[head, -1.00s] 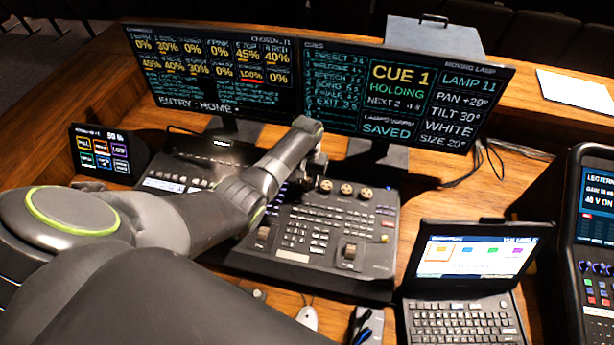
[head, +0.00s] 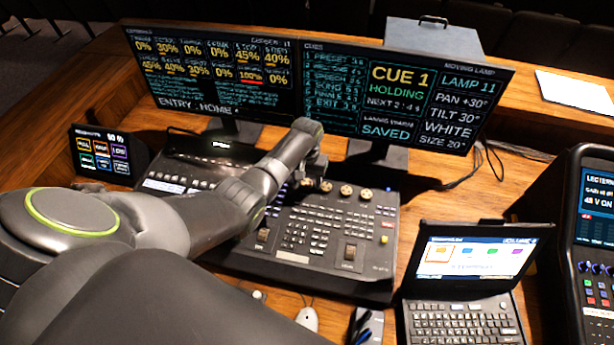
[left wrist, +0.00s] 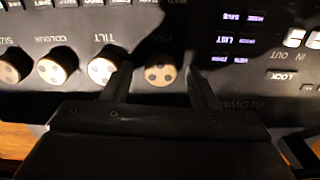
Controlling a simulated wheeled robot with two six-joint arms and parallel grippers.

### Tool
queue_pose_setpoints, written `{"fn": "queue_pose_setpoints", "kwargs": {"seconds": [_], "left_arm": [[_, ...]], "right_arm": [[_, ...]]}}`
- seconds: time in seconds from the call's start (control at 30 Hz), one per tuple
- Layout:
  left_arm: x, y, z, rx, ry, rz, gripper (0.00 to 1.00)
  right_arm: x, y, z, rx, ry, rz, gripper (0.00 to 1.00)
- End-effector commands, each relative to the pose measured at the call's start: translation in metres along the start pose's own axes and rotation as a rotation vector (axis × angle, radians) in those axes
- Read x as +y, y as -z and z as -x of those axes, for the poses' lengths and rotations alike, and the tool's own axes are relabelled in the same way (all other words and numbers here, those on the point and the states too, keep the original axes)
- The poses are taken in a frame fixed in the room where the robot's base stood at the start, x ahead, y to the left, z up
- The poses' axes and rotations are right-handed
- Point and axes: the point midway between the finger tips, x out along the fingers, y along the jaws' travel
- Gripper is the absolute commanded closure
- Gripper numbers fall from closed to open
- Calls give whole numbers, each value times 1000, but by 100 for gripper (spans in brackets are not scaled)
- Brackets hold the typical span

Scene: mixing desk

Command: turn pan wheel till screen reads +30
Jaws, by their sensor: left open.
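The right screen (head: 408,88) reads PAN +30° under LAMP 11 in the head view. The pan wheel (left wrist: 160,73) is a pale round knob with dark dimples, on the dark desk. My left gripper (left wrist: 158,88) is open, with one finger on each side of the pan wheel; a small gap seems to show around the wheel. In the head view my left gripper (head: 308,175) is over the back of the mixing desk (head: 300,250), and it hides the pan wheel there. My right gripper is not in view.
The tilt wheel (left wrist: 102,70) is close beside my left finger, with the colour wheel (left wrist: 52,70) and size wheel (left wrist: 10,66) further left. Lit buttons (left wrist: 240,40) lie to the right. The left screen (head: 210,75) and a laptop (head: 465,285) stand around the desk.

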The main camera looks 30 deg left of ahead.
Motion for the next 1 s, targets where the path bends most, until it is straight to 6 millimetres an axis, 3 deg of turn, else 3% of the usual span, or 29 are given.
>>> {"fn": "queue_pose_setpoints", "kwargs": {"seconds": [0.17, 0.37, 1.0], "left_arm": [[0, 0, 7, 0, 0, 1, 47], [0, 0, 33, 3, 0, -1, 47], [0, 1, 158, 4, 0, 0, 47]], "right_arm": [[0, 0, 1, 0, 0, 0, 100], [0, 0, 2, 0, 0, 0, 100], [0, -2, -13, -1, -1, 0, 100]]}}
